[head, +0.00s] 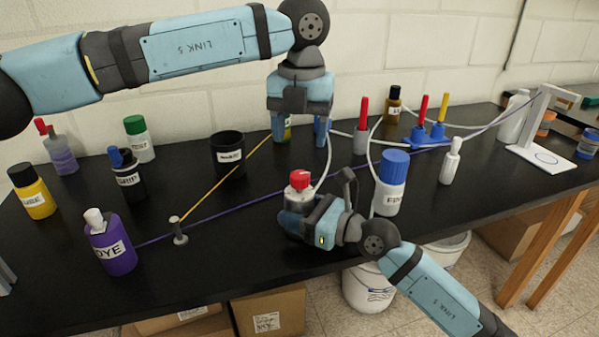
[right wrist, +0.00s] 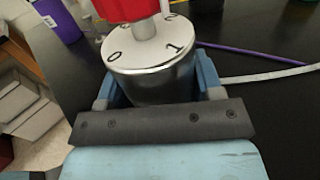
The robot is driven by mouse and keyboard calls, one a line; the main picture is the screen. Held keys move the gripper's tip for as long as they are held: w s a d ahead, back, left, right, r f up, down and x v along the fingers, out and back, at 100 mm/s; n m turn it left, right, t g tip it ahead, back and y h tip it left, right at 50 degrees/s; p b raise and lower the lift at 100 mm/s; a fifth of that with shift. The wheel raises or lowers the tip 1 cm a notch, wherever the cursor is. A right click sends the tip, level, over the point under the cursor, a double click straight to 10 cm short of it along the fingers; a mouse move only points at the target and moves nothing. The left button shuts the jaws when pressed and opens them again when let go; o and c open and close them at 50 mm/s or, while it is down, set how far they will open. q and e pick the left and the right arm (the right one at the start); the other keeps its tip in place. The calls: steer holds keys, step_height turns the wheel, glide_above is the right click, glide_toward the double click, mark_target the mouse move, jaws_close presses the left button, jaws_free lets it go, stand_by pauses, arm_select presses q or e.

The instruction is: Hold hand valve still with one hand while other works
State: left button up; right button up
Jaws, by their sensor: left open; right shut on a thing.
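The hand valve is a silver cylinder with a red handle (head: 299,179) on top, standing on the black table. In the right wrist view its body (right wrist: 155,75) fills the space between the blue fingers, and its top face carries 0 and 1 marks. My right gripper (head: 303,212) is shut on the valve's body from the front. My left gripper (head: 300,130) is open, pointing down, behind the valve and apart from it. A small bottle with a green and yellow label (head: 288,121) shows partly by its left finger; the rest is hidden.
A yellow cord (head: 220,186) and a purple cord (head: 240,205) cross the table by a small post (head: 178,232). A purple dye bottle (head: 109,243), a black cup (head: 228,155) and a blue-capped white bottle (head: 390,185) stand around. White tubes run right towards blue-based valves (head: 428,134).

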mark_target(299, 174)
arm_select(q)
step_height(299, 174, down, 8)
steer(key=shift+f, duration=0.2)
steer(key=shift+a, duration=0.1)
steer(key=c, duration=0.9)
